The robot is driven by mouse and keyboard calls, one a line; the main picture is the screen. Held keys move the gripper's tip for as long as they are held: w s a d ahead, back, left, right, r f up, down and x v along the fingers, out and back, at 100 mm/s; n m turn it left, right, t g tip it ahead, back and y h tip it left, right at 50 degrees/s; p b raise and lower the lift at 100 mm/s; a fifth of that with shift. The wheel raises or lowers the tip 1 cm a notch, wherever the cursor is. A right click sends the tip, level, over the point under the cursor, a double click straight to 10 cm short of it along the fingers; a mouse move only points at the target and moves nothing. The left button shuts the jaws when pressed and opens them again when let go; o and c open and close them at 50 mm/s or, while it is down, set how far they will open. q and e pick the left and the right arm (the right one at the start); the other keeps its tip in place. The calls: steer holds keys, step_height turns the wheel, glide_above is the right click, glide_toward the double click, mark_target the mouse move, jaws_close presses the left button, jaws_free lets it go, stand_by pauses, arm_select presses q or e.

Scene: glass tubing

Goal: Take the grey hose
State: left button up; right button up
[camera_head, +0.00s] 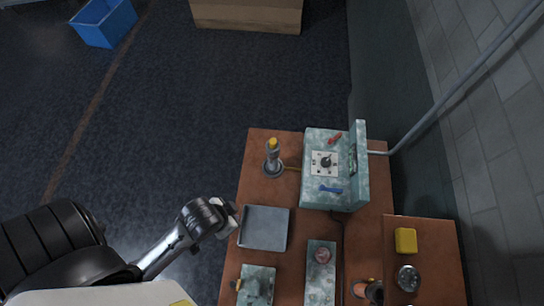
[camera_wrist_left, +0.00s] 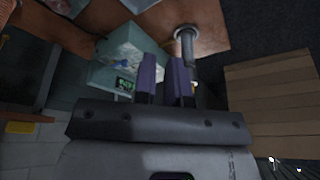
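My left gripper (camera_head: 230,216) is at the left edge of the brown table, beside a grey tray. In the left wrist view its two purple fingers (camera_wrist_left: 165,80) stand apart with nothing visible between them. A grey tube (camera_head: 440,105), which may be the grey hose, runs from behind the teal box (camera_head: 315,193) up to the upper right; I cannot tell if it is flexible. The gripper is well away from it. I see no other clear grey hose. A burner-like stand (camera_head: 272,160) with a yellow top is left of the box. My right gripper is not in view.
The grey tray (camera_head: 263,229) is flat on the table. Teal blocks (camera_head: 321,271) stand near the front. A yellow block (camera_head: 405,240) and a round dark item (camera_head: 408,278) are on the right table. A blue bin (camera_head: 104,25) and a brown crate (camera_head: 247,14) stand on the floor.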

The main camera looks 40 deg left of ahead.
arm_select(q)
steer(key=o, duration=1.2)
steer(key=shift+a, duration=0.15)
